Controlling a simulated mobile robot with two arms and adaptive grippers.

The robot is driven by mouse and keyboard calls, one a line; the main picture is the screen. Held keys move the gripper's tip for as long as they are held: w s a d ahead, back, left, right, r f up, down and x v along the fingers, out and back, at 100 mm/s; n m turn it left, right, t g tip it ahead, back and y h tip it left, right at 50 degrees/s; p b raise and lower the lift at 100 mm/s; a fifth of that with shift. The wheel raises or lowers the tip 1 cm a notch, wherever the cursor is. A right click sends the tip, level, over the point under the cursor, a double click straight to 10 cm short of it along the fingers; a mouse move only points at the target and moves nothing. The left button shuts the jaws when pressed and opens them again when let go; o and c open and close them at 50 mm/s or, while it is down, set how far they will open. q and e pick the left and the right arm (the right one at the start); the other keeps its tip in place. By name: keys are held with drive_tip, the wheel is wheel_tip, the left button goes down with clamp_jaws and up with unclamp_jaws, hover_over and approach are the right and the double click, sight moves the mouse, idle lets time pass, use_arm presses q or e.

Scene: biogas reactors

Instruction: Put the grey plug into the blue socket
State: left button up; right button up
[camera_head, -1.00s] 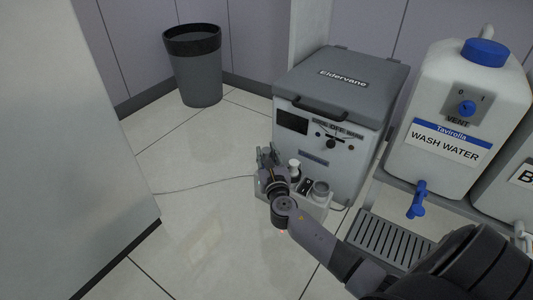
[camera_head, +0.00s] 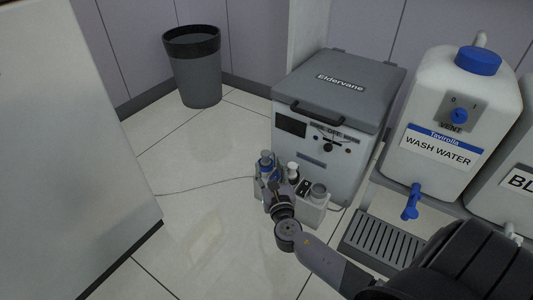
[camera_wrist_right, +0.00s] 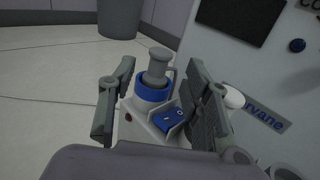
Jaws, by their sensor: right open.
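The grey plug (camera_wrist_right: 157,66) stands upright in the blue socket (camera_wrist_right: 152,94) in the right wrist view. Its lower end is hidden inside the blue ring; I cannot tell how deep it sits. In the head view the blue socket (camera_head: 266,170) shows small at the left end of a low pale socket box (camera_head: 314,212). My right gripper (camera_head: 268,184) is open just in front of the socket. In the wrist view its fingers are spread on either side of the plug, with visible gaps. My left gripper is not in view.
The socket box also carries a blue switch (camera_wrist_right: 168,120), a white-topped part (camera_head: 293,170) and a grey round socket (camera_head: 319,191). The Eldervane cabinet (camera_head: 341,90) stands close behind it. A wash water tank (camera_head: 432,145) is at right.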

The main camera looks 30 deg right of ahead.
drive_tip(key=p+v, duration=0.1)
drive_tip(key=v, duration=0.4)
drive_tip(key=shift+s+a, duration=0.15)
drive_tip(key=shift+s, duration=0.15)
